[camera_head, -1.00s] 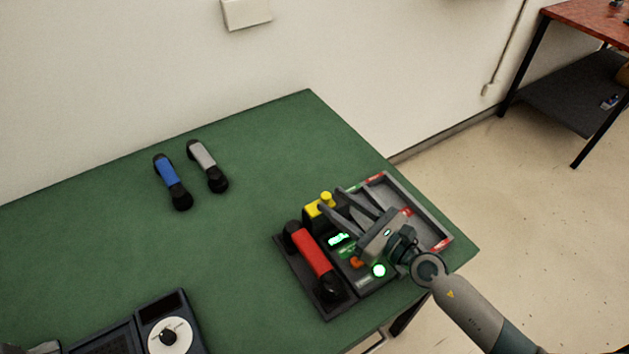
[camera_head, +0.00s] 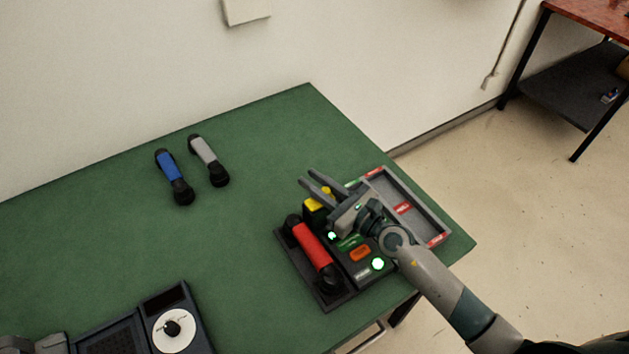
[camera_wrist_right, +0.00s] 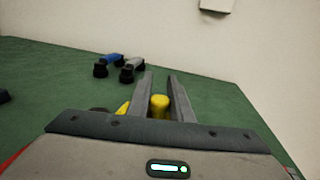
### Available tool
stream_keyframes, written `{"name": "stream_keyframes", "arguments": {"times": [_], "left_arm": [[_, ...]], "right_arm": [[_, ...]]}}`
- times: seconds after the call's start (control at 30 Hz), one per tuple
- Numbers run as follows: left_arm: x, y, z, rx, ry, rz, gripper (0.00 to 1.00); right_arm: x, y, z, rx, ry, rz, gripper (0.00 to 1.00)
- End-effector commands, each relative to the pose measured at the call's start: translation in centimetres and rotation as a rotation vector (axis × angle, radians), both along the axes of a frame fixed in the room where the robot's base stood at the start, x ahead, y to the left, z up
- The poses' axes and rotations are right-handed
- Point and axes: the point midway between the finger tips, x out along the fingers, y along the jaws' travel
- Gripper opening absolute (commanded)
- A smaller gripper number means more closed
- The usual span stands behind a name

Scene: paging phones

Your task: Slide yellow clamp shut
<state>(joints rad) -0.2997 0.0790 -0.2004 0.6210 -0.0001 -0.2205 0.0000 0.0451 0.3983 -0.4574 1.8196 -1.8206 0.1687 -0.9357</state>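The yellow clamp (camera_head: 313,205) sits at the back of the dark phone unit (camera_head: 341,296). Its upright yellow knob (camera_wrist_right: 159,106) shows between my right fingers in the right wrist view. My right gripper (camera_head: 307,177) is open, with its fingers parallel and a gap between them, reaching over the clamp. In the head view it hides part of the clamp; I cannot tell whether a finger touches the knob. A red handset (camera_head: 314,245) lies on the unit's left side. A grey part of my left arm shows at the lower left edge; its fingers cannot be made out.
A grey tray (camera_head: 441,222) with red labels adjoins the unit's right side. A blue handset (camera_head: 174,178) and a grey handset (camera_head: 208,161) lie at the back of the green table (camera_head: 255,140). A dial phone (camera_head: 173,331) stands front left. The table's middle is clear.

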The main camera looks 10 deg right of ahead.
Motion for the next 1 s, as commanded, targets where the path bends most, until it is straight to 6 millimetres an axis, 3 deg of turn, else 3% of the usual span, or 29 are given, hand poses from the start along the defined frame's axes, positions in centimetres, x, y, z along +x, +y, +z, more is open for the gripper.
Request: {"name": "stream_keyframes", "arguments": {"times": [0.07, 0.27, 0.63, 0.93, 0.97, 1.0], "left_arm": [[0.0, 0.0, 0.0, 0.000, 0.000, 0.000, 0.00], [0.0, 0.0, 0.3, 0.000, 0.000, 0.000, 0.00], [0.0, 0.0, 2.9, 0.000, 0.000, 0.000, 0.00], [-0.1, 0.1, 2.8, 0.001, 0.001, 0.000, 0.00], [-0.1, 0.1, 2.8, 0.001, 0.001, 0.000, 0.00], [-0.1, 0.1, 2.8, 0.001, 0.001, 0.000, 0.00]], "right_arm": [[0.0, 0.0, 0.0, 0.000, 0.000, 0.000, 0.00], [-0.1, 0.3, 0.1, 0.001, 0.001, 0.000, 0.00], [-2.0, 4.8, 0.2, 0.002, 0.003, 0.000, 0.00], [-2.2, 5.2, 0.0, 0.000, 0.001, 0.003, 0.00], [-2.2, 5.2, 0.0, 0.001, 0.002, 0.003, 0.24], [-2.2, 5.2, 0.0, 0.001, 0.002, 0.003, 0.34]]}}
